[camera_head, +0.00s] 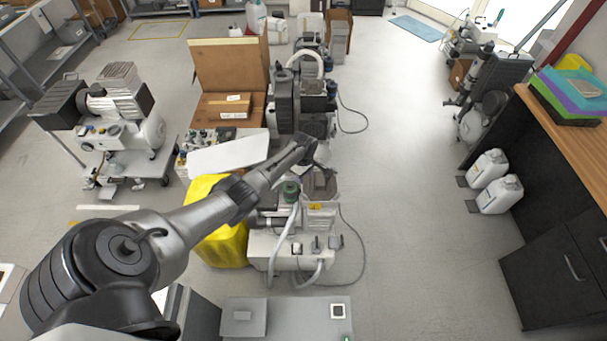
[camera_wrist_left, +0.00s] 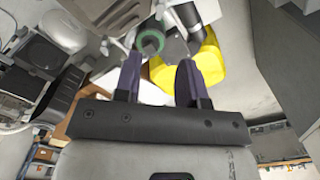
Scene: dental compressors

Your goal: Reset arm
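My left arm reaches in from the lower left of the head view. Its gripper (camera_head: 308,148) is over the compressor unit (camera_head: 290,245) in the middle. In the left wrist view the two dark fingers of this gripper (camera_wrist_left: 159,68) stand apart with nothing between them. A green-ringed part (camera_wrist_left: 150,42) of the machine shows just beyond the fingertips; it also shows in the head view (camera_head: 291,190). I cannot tell how far the fingers are from it. My right gripper is not in view.
A yellow container (camera_head: 222,247) stands left of the compressor, partly behind my forearm. A cardboard box (camera_head: 228,68) and another compressor (camera_head: 285,100) are behind. White jugs (camera_head: 499,194) stand by the dark cabinet at right. The floor (camera_head: 420,200) between is clear.

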